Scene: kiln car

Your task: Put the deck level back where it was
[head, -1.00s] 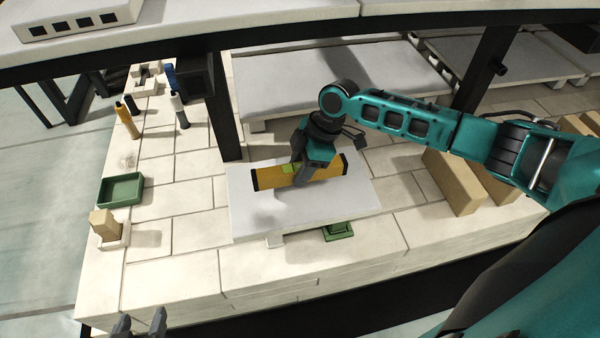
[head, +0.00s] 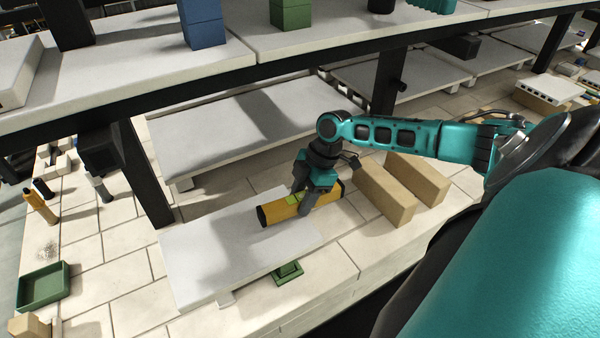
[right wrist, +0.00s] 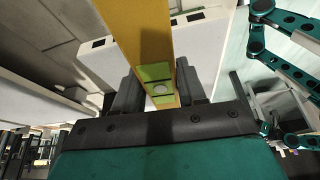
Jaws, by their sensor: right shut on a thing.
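The deck level is a long yellow bar (head: 275,214) with black ends and a green vial window. My right gripper (head: 303,202) is shut on it near its middle. In the right wrist view the level (right wrist: 150,35) runs up between the two fingers (right wrist: 160,90), with the vial window facing the camera. In the head view it shows over the right end of the pale grey slab (head: 215,255), its right end past the slab's edge. It looks raised, but the gap beneath is hard to judge. My left gripper is not in view.
Two tan blocks (head: 383,193) stand just right of the level. A green object (head: 288,273) sits at the slab's front edge. A green tray (head: 42,290) and upright bottles (head: 40,206) are at left. A black post (head: 145,175) and overhead shelf (head: 270,60) stand behind.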

